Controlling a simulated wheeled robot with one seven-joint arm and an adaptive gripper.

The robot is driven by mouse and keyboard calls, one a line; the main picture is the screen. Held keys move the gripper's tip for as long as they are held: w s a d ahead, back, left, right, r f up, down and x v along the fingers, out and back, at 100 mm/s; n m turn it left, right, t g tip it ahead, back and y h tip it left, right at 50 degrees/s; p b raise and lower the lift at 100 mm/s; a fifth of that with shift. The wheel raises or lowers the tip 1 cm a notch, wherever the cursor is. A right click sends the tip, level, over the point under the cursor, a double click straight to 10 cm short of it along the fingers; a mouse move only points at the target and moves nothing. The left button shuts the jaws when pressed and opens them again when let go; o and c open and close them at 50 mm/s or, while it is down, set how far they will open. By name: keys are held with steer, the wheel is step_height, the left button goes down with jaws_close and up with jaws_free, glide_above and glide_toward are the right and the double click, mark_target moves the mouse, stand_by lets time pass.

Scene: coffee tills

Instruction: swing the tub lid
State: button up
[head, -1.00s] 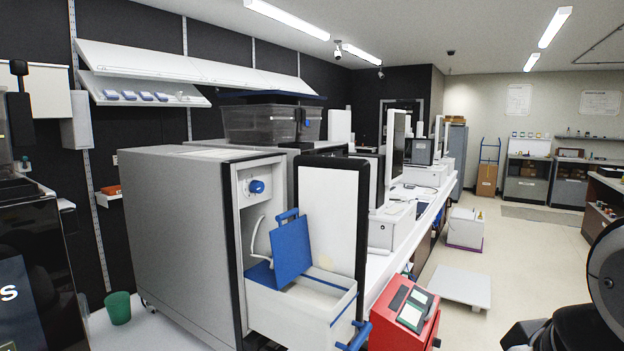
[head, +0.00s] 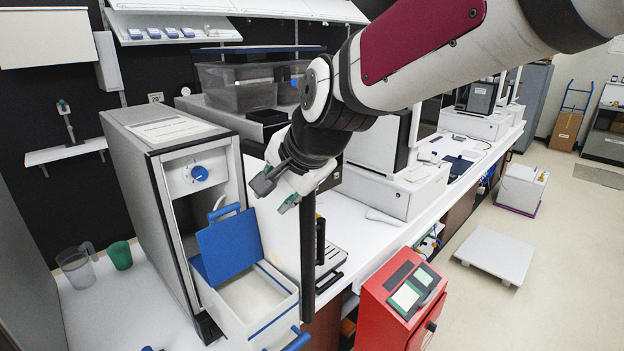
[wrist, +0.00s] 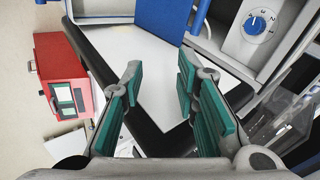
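The tub lid (head: 228,246) is a blue panel with a loop handle. It stands raised and tilted at the back of the white tub (head: 264,327), which sticks out of the grey machine's front. In the wrist view a blue panel, apparently the lid (wrist: 160,15), is at the top. My gripper (head: 275,192) is in front of the machine, to the upper right of the lid and apart from it. In the wrist view, my gripper (wrist: 160,83) has its green-padded fingers spread with nothing between them. The open door's white inner face (wrist: 150,65) lies beyond them.
The machine's black-edged door (head: 308,245) stands open beside the tub, close under my gripper. A blue knob (head: 200,173) is above the lid. A red card terminal (head: 400,300) stands at right. A green cup (head: 120,255) and a clear jug (head: 76,268) stand left.

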steer(key=m+y, duration=0.1)
steer(key=m, duration=0.1)
glide_toward(225, 209)
steer(key=w+f, duration=0.1)
steer(key=shift+g+y, duration=0.3)
steer(key=b+x, duration=0.3)
steer(key=x, duration=0.5)
steer(key=shift+w+a+f+b, duration=0.2)
steer(key=shift+f+b, duration=0.1)
steer(key=shift+b, duration=0.1)
steer(key=shift+s+d+r, duration=0.1)
steer(key=shift+s+r, duration=0.1)
steer(key=shift+r, duration=0.05)
jaws_close()
